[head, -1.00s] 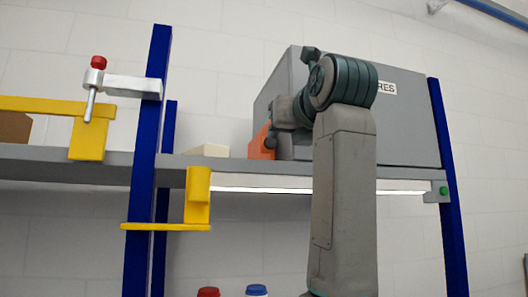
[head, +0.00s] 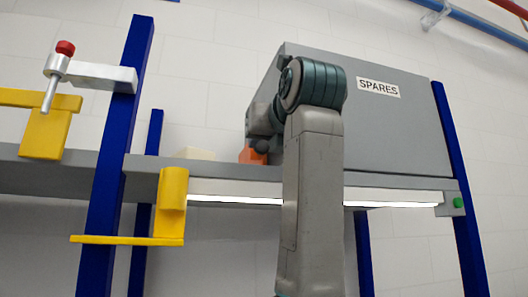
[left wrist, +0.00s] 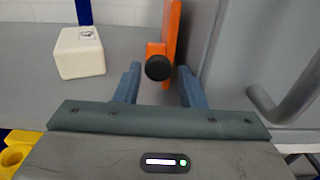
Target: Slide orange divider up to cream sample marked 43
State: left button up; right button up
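The orange divider (head: 247,155) stands upright on the grey shelf against the left side of the grey box. In the left wrist view the divider (left wrist: 171,35) has a round black knob (left wrist: 158,68) facing me. My left gripper (left wrist: 160,84) is open, with the knob centred just beyond or between its fingertips; contact is not visible. The cream sample (left wrist: 80,52) sits left of the divider, with a gap between them. Its top label is too small to read. It also shows in the head view (head: 196,154). My right gripper is not in view.
The grey box marked SPARES (head: 400,115) fills the shelf right of the divider. A yellow bracket (head: 172,190) and a blue post (head: 115,160) stand left, with a red-topped clamp (head: 60,65). Bare shelf lies between sample and divider.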

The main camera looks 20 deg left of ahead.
pick_arm(q)
jog(key=shift+w+a+f, duration=0.1)
jog(key=shift+w+a, duration=0.1)
jog(key=shift+w, duration=0.1)
jog(key=shift+w+a, duration=0.15)
jog(key=shift+s+r, duration=0.2)
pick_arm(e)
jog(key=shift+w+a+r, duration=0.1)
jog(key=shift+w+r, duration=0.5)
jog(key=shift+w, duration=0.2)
pick_arm(q)
grip_shut()
jog(key=shift+w, duration=0.1)
